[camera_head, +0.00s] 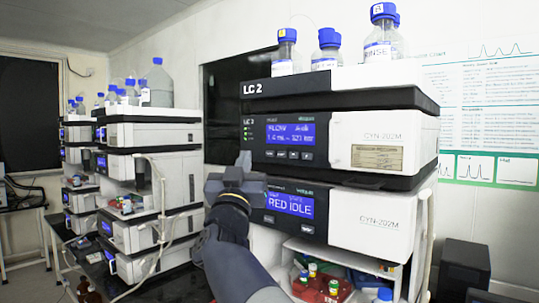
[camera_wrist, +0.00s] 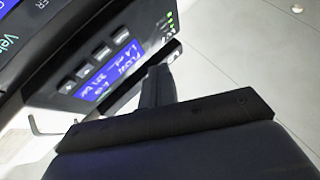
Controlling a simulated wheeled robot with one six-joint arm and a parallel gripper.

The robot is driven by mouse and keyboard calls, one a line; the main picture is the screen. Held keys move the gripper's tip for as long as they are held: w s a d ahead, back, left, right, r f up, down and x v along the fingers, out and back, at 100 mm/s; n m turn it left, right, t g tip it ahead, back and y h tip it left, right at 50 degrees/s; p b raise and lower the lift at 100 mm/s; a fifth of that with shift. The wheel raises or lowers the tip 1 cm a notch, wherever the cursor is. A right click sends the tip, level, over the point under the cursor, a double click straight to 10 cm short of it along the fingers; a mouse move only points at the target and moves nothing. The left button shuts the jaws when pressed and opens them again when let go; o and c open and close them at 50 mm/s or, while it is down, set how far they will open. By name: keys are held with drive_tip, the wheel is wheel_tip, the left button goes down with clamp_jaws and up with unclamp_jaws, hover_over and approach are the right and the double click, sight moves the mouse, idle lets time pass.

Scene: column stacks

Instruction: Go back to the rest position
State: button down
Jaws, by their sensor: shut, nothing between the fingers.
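My gripper (camera_head: 244,160) is raised in front of the left edge of the LC 2 stack, its fingers pointing up and shut with nothing between them. In the wrist view the closed fingers (camera_wrist: 158,84) stand beside a tilted module panel. The LC 2 stack's upper module (camera_head: 345,142) has a lit blue screen (camera_head: 290,134) reading FLOW. The lower module (camera_head: 380,221) has a blue screen (camera_head: 290,204) reading RED IDLE; my gripper partly covers its left side. Whether the fingers touch the panel, I cannot tell.
Blue-capped bottles (camera_head: 328,50) stand on top of the LC 2 stack. An open bay below holds a red rack (camera_head: 322,288) with vials. Other module stacks (camera_head: 150,190) with tubing stand at left. A dark box (camera_head: 464,267) is at lower right.

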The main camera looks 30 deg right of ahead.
drive_tip(key=shift+d, duration=0.1)
drive_tip(key=a, duration=0.2)
drive_tip(key=s+a, duration=0.1)
drive_tip(key=shift+s+a+p, duration=0.15)
drive_tip(key=shift+a+p, duration=0.25)
idle(0.5)
